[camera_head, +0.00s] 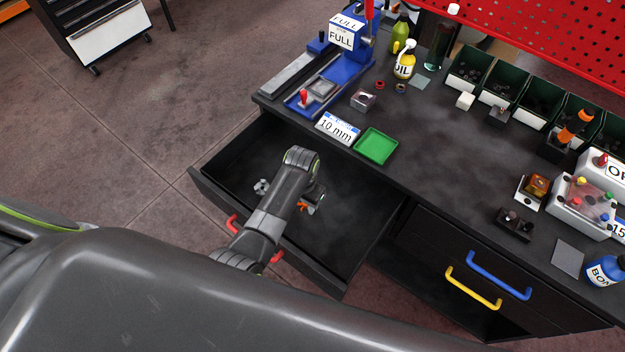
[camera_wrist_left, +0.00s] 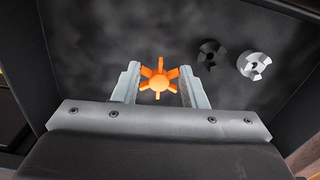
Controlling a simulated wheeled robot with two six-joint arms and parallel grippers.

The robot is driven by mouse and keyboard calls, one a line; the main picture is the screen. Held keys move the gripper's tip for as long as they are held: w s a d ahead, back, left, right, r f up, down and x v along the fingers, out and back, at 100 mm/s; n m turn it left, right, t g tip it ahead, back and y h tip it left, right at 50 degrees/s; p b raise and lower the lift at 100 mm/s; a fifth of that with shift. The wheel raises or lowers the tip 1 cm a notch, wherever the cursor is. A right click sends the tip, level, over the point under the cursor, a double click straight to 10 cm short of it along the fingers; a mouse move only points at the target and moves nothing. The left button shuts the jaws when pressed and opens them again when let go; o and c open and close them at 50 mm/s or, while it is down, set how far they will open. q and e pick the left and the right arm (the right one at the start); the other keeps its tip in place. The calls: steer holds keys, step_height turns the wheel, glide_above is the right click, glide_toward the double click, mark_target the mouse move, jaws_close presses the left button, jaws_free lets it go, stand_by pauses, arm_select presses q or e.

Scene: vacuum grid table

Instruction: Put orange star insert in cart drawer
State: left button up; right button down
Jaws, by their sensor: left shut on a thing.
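The orange star insert (camera_head: 303,207) is small and partly hidden by my arm in the head view. In the left wrist view the orange star insert (camera_wrist_left: 159,81) sits between the two fingers, its points spread out. My left gripper (camera_head: 312,198) is shut on it, low inside the open cart drawer (camera_head: 345,232). The left wrist view shows the drawer's dark floor behind the star; the gap between them is hard to judge. The drawer has a red handle (camera_head: 233,224), partly covered by my arm. My right gripper is not in view.
A silver round insert (camera_head: 261,187) lies in the drawer; the left wrist view shows a dark shape (camera_wrist_left: 211,54) beside it. The drawer's right part is clear. On the tabletop above are a green tray (camera_head: 376,146), a 10 mm label (camera_head: 338,128) and a blue press (camera_head: 330,85).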

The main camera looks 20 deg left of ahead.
arm_select(q)
steer(key=s+d+n, duration=0.1)
steer(key=d+n, duration=0.1)
steer(key=n, duration=0.1)
steer(key=b, duration=0.6)
glide_above(311, 229)
step_height(311, 229, down, 6)
steer(key=shift+f, duration=0.2)
step_height(311, 229, down, 4)
steer(key=b, duration=0.5)
steer(key=o, duration=1)
steer(key=shift+f, duration=0.1)
